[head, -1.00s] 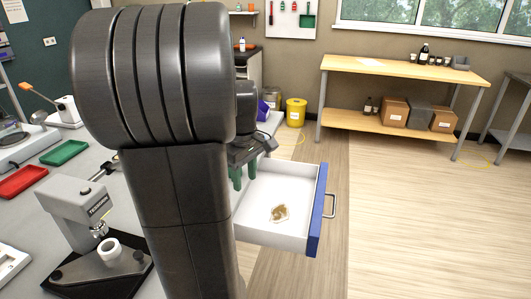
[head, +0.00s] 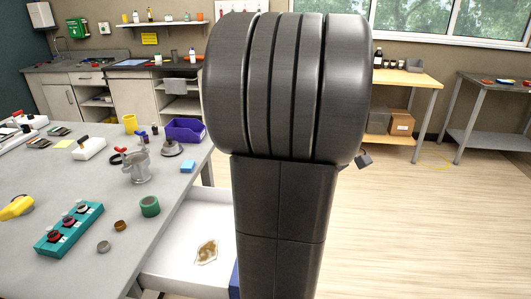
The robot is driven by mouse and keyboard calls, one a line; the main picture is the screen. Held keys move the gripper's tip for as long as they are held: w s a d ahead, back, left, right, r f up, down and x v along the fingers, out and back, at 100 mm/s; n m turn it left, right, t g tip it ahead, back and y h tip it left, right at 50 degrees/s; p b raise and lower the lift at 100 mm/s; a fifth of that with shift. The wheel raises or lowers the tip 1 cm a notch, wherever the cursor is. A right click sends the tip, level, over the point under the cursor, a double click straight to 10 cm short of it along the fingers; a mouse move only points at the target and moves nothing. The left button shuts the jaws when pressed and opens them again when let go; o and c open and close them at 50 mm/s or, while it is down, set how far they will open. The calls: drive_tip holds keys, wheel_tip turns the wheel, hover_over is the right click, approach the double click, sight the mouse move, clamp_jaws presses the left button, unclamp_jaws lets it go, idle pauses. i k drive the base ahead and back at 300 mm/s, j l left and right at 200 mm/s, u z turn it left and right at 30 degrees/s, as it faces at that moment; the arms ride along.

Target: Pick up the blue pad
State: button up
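The blue pad (head: 188,166) is a small light-blue block. It lies flat on the grey worktop (head: 190,192) near its right edge, just in front of the purple bin, with nothing touching it. My arm stands large in the middle of the head view, to the right of the pad. My gripper's fingers are hidden behind the arm; only a small dark part shows at the arm's right side.
Below the worktop edge an open white drawer (head: 172,262) holds a brownish flat piece (head: 206,252).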

sight(188, 166)
drive_tip(key=i+l+z, duration=0.45)
drive_tip(key=i, duration=0.35)
drive_tip(key=i+l+z, duration=0.2)
drive_tip(key=i, duration=0.25)
drive_tip(key=i+u, duration=0.25)
drive_tip(key=u, duration=0.15)
drive_tip(key=i+u, duration=0.4)
drive_tip(key=i+l+u, duration=0.1)
drive_tip(key=u, duration=0.35)
drive_tip(key=i+l+u, duration=0.25)
drive_tip(key=u, duration=0.15)
drive_tip(key=i+u, duration=0.15)
drive_tip(key=u, duration=0.3)
drive_tip(key=i+l+u, duration=0.1)
drive_tip(key=u, duration=0.35)
drive_tip(key=i+l+u, duration=0.1)
drive_tip(key=u, duration=0.4)
drive_tip(key=l+u, duration=0.3)
drive_tip(key=u, duration=0.15)
drive_tip(key=i+l+u, duration=0.15)
drive_tip(key=u, duration=0.25)
drive_tip(key=i+l+u, duration=0.15)
drive_tip(key=u, duration=0.3)
drive_tip(key=l+u, duration=0.4)
drive_tip(key=i+l+u, duration=0.1)
drive_tip(key=l+u, duration=0.2)
drive_tip(key=u, duration=0.15)
